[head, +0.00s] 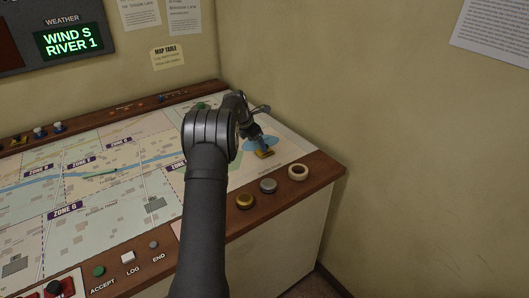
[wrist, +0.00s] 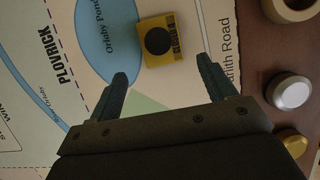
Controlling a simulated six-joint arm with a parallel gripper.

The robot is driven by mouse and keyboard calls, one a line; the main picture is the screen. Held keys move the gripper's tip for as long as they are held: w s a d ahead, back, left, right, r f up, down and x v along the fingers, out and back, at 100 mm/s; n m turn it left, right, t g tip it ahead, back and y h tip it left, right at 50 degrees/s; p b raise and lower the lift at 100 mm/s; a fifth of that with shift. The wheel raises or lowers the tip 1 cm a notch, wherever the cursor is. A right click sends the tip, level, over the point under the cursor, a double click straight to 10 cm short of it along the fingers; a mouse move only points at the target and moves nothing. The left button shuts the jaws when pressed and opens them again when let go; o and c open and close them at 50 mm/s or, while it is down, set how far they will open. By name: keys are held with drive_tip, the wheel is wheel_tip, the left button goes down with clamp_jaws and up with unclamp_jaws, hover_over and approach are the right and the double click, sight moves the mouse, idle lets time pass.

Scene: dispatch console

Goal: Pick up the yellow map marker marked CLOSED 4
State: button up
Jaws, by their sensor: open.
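A yellow block-shaped map marker (head: 264,153) lies on the map near its right edge. In the wrist view the marker (wrist: 157,40) shows a round black knob on top and dark lettering along its right side, too small to read surely. It lies at the edge of the blue pond. My gripper (wrist: 162,70) is open and empty, with its two fingers apart and the marker just beyond the tips, roughly between their lines. In the head view my gripper (head: 256,139) is over the map just behind the marker, partly hidden by my arm.
A cream ring (head: 298,172), a silver disc (head: 268,186) and a gold disc (head: 245,201) sit on the wooden rim right of the marker. Buttons line the front rim. A wall stands at right.

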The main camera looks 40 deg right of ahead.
sight(261, 152)
drive_tip(key=x, duration=0.5)
drive_tip(key=shift+s+d, duration=0.1)
drive_tip(key=shift+s, duration=0.05)
drive_tip(key=shift+r, duration=0.1)
drive_tip(key=c, duration=1.1)
drive_tip(key=shift+r, duration=0.15)
